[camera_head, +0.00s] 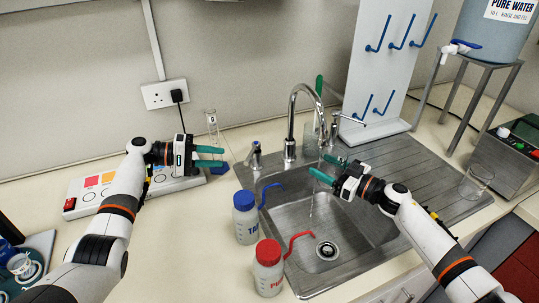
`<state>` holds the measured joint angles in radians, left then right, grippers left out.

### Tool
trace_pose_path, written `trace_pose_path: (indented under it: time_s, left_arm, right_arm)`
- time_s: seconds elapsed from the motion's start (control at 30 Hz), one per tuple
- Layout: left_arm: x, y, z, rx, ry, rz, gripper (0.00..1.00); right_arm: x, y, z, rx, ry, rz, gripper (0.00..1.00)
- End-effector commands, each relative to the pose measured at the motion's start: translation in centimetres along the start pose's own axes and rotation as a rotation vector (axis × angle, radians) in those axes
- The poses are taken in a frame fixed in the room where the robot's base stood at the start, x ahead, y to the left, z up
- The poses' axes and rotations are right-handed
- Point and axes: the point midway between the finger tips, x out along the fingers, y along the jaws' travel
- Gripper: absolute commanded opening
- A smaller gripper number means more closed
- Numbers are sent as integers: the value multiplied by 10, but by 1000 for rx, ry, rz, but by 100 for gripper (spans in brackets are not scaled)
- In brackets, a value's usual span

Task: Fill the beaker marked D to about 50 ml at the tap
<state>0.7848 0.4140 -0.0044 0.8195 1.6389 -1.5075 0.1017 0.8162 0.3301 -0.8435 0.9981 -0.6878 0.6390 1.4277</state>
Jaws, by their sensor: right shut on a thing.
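My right gripper (329,168) is over the sink just below the tap (303,90) spout. Its teal fingers are shut on a clear glass thing, apparently the beaker, which barely shows; no letter or level can be read. A thin pale streak, seemingly water, runs down below the spout beside the fingers into the basin. My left gripper (210,157) is open and empty above the bench, left of the sink.
A blue-capped bottle (245,222) and a red-capped bottle (268,272) stand at the sink's left edge. A glass cylinder (212,124) stands behind my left gripper. A peg rack (384,75) stands behind the draining board. A pure water tank (500,30) is at the upper right.

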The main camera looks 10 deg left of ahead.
Motion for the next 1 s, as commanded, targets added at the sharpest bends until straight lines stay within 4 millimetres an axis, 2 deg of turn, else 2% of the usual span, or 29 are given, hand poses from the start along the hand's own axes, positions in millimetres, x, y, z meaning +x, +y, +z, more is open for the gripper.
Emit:
trace_pose_path:
  time_s: [0.03,0.1,0.23,1.0]
  left_arm:
    - [0,0,0,0,0,0,34]
    - [0,0,0,0,0,0,34]
    - [0,0,0,0,0,0,34]
    - [0,0,0,0,0,0,34]
  right_arm:
    - [14,1,2,2,-3,1,37]
    - [28,0,1,2,-3,0,37]
    - [40,0,0,1,-1,-1,37]
    - [40,0,0,0,0,0,37]
